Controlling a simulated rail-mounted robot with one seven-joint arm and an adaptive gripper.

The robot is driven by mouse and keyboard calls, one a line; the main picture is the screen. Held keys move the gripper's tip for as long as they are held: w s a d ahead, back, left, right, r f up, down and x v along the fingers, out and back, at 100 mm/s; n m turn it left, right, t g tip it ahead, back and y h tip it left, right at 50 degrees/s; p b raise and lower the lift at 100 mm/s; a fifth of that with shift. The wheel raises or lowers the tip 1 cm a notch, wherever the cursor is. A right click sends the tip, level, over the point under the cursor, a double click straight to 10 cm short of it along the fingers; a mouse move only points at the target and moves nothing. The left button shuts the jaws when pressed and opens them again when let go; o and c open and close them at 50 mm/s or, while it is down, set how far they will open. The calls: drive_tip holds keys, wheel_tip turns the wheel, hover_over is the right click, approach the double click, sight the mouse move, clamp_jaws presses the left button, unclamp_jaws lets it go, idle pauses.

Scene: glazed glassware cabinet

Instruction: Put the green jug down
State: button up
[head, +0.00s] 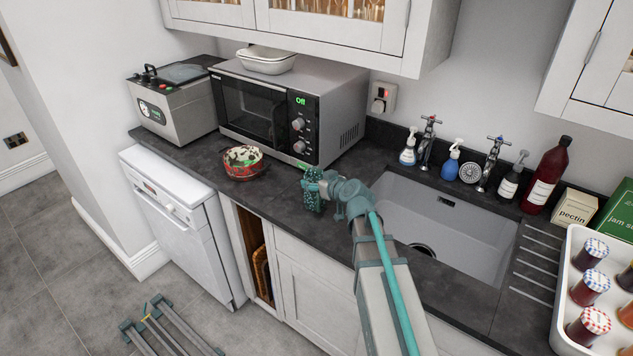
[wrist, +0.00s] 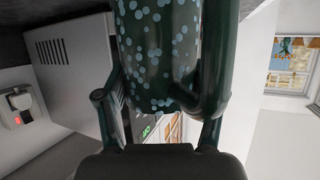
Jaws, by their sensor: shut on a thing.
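The green jug (head: 312,192), dark green with pale blue spots, is held in my gripper (head: 321,184) over the worktop, right of the red pot and in front of the microwave. In the wrist view the jug (wrist: 152,45) fills the top middle, with its handle on the right side. The fingers of my gripper (wrist: 157,112) are on either side of the jug. The picture there looks upside down. The jug's end runs out of frame, so I cannot tell whether it touches the worktop (head: 288,215).
The microwave (head: 255,112) stands behind, with a white dish on top. A red patterned pot (head: 243,162) is to the left. The sink (head: 440,225) and taps are to the right. A white tray (head: 560,285) of jars is far right. Dark worktop lies bare between pot and jug.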

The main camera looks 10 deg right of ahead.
drive_tip(key=o, duration=1.8)
drive_tip(key=shift+c, duration=0.2)
drive_tip(key=shift+r, duration=0.15)
drive_tip(key=b+v, duration=0.7)
drive_tip(key=v, duration=0.5)
